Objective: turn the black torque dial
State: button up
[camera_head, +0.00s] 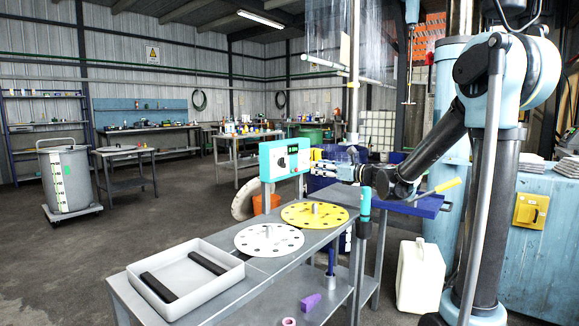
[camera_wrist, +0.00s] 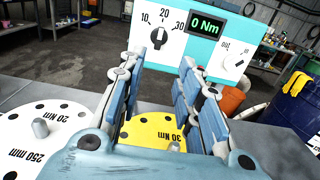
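The teal control box (camera_head: 265,160) stands upright on a post above the bench, with a white panel and a small display. In the wrist view the display (camera_wrist: 208,26) reads 0 Nm. The black torque dial (camera_wrist: 158,37) sits left of it, by the marks 10, 20 and 30, with its pointer roughly upright. The dial also shows small in the head view (camera_head: 281,162). My gripper (camera_wrist: 158,66) is open and empty. Its two blue-grey fingers are spread below the dial in the wrist view, apart from it. In the head view my gripper (camera_head: 328,166) is right of the box.
A second knob (camera_wrist: 240,58), marked "out", is on the panel's right. A yellow disc (camera_head: 330,214) and a white disc (camera_head: 252,240) lie on the grey bench under the box. A white tray (camera_head: 228,280) is at the bench's near end. A blue drum (camera_wrist: 303,105) stands at right.

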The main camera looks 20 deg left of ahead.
aim_at(285, 162)
jog(key=x, duration=1.6)
jog(key=shift+a, duration=0.1)
jog(key=shift+c, duration=0.6)
grip_shut()
